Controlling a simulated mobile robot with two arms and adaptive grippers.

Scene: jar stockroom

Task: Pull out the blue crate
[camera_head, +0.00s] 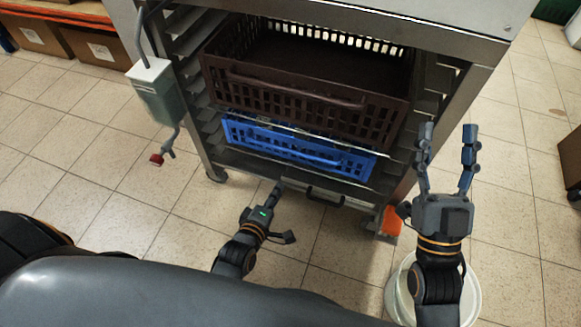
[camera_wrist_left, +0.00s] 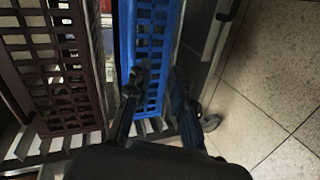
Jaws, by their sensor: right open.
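The blue crate (camera_head: 300,147) sits in the metal rack, low down, below a dark brown crate (camera_head: 300,95). Its slotted front faces me. My left gripper (camera_head: 279,186) is just in front of and below the blue crate in the head view, its fingers partly hidden there. In the left wrist view the left gripper (camera_wrist_left: 157,85) has its fingers apart, with the blue crate (camera_wrist_left: 150,45) showing between and beyond them. I cannot tell whether they touch it. My right gripper (camera_head: 447,135) is open and empty, pointing up, right of the rack.
The metal rack (camera_head: 455,105) has side posts and several runners around the crates. A dispenser (camera_head: 158,90) hangs on its left side. A white bucket (camera_head: 468,300) stands under my right arm. Tiled floor is clear on the left.

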